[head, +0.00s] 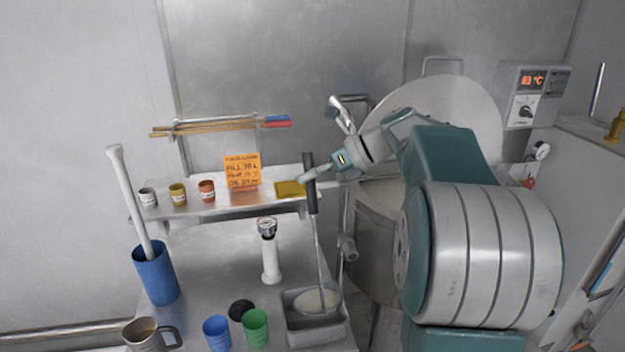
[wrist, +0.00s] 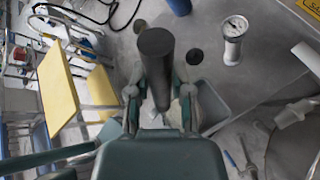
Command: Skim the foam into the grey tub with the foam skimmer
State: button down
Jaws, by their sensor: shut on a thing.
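My gripper (head: 311,178) is shut on the dark upper handle of the foam skimmer (head: 311,201). The skimmer hangs nearly upright, and its thin rod runs down to a pale round head inside the grey tub (head: 341,329). I cannot tell whether the head touches the tub's floor or whether foam lies on it. In the wrist view, the dark handle (wrist: 157,55) stands between both fingers, and the grey tub (wrist: 212,108) shows partly behind them. The big steel vat (head: 372,238) is mostly hidden by my arm; no foam in it is visible.
A white-stemmed gauge (head: 270,252) stands left of the tub. Blue (head: 217,333) and green (head: 255,328) cups, a mug (head: 148,336) and a blue container (head: 156,275) crowd the table's left and front. A shelf (head: 215,200) with small cups and a yellow sponge (head: 289,189) is behind.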

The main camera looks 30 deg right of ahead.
jog(key=w+d+f+m+g, duration=0.1)
jog(key=w+d+f, duration=0.1)
jog(key=w, duration=0.4)
jog(key=w+d+f+m+g, duration=0.1)
jog(key=w+f+g, duration=0.1)
jog(key=w, duration=0.4)
jog(key=shift+w+d+f+m+g+y, duration=0.3)
jog(key=shift+d+f+m, duration=0.1)
jog(key=shift+f, duration=0.25)
dwell(1.6)
